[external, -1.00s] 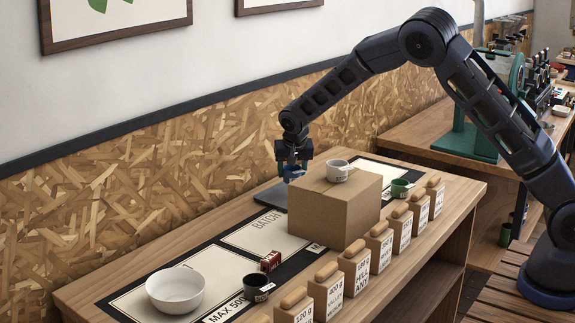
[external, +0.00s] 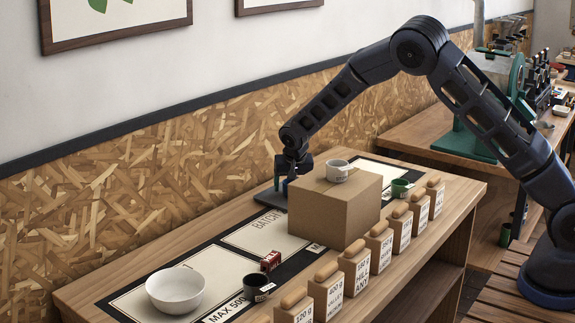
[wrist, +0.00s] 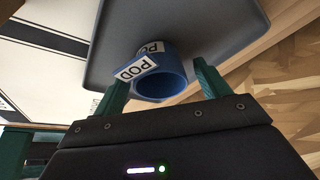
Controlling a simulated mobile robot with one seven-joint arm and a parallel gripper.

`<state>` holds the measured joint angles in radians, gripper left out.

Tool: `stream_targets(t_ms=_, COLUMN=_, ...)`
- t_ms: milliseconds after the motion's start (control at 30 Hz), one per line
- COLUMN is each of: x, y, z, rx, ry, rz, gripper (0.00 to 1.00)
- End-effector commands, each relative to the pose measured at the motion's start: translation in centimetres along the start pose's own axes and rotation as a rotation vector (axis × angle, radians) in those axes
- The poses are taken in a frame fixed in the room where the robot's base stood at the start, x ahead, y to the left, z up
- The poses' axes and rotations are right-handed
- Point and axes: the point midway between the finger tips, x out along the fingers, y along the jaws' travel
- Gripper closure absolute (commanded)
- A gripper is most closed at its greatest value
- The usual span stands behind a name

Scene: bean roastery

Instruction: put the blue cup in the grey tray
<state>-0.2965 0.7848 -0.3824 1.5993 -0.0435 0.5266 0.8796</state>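The blue cup (wrist: 162,88), with a white POD label, stands on the grey tray (wrist: 104,50) in the wrist view, its mouth toward the camera. My gripper (wrist: 161,80) has one green finger on each side of the cup. The fingers look spread, with a small gap at the right side of the cup. In the external view my gripper (external: 285,182) is low over the grey tray (external: 268,198), behind the cardboard box. The cup is mostly hidden there by the gripper and box.
A cardboard box (external: 340,212) with a light cup (external: 338,171) on top stands close in front of the gripper. A green cup (external: 400,187), dark cup (external: 255,287), red tin (external: 271,261), white bowl (external: 176,290) and several labelled blocks share the counter. The wall is behind.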

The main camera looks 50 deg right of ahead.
Motion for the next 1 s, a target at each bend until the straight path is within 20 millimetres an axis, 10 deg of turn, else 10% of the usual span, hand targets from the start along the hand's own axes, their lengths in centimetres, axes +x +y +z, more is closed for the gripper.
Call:
stream_targets(t_ms=367, x=-0.8, y=-0.1, z=-0.1, rx=0.0, ry=0.001, rz=-0.001, gripper=0.25)
stream_targets(t_ms=1000, x=-11.2, y=0.0, z=-0.1, rx=-0.001, ry=0.001, rz=-0.001, gripper=0.25)
